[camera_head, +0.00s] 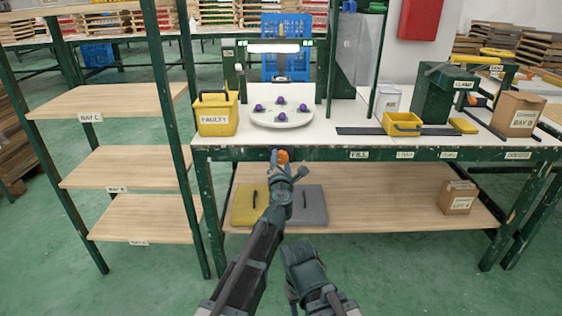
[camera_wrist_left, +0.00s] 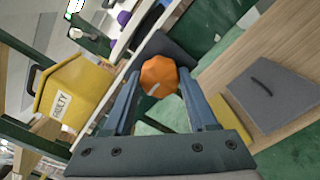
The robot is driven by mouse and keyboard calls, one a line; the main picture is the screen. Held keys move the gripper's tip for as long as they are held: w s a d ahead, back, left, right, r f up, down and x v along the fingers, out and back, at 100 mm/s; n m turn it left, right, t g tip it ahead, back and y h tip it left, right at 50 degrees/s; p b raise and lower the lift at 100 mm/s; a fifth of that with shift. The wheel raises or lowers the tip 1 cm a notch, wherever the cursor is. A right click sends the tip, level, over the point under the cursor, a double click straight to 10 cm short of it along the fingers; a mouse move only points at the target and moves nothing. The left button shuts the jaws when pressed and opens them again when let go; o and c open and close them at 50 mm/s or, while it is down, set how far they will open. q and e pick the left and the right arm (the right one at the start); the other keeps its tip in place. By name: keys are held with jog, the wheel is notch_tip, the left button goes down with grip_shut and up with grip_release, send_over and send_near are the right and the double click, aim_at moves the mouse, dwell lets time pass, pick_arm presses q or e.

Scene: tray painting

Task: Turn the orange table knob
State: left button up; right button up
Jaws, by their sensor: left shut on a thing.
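The orange table knob (camera_head: 283,157) sits on the front edge of the table, below the round white turntable (camera_head: 265,122). In the left wrist view the knob (camera_wrist_left: 159,75) is faceted, with a pale mark on its face. My left gripper (camera_head: 280,158) reaches up to it, and its two fingers (camera_wrist_left: 157,88) are on either side of the knob, shut on it. The turntable carries several purple pieces (camera_head: 280,100).
A yellow FAULTY bin (camera_head: 216,113) stands left of the turntable. The lower shelf (camera_head: 370,195) holds a yellow and a grey panel (camera_head: 310,205).

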pick_arm(q)
jog(key=shift+s, duration=0.1)
jog(key=o, duration=1.4)
jog(key=shift+c, duration=0.2)
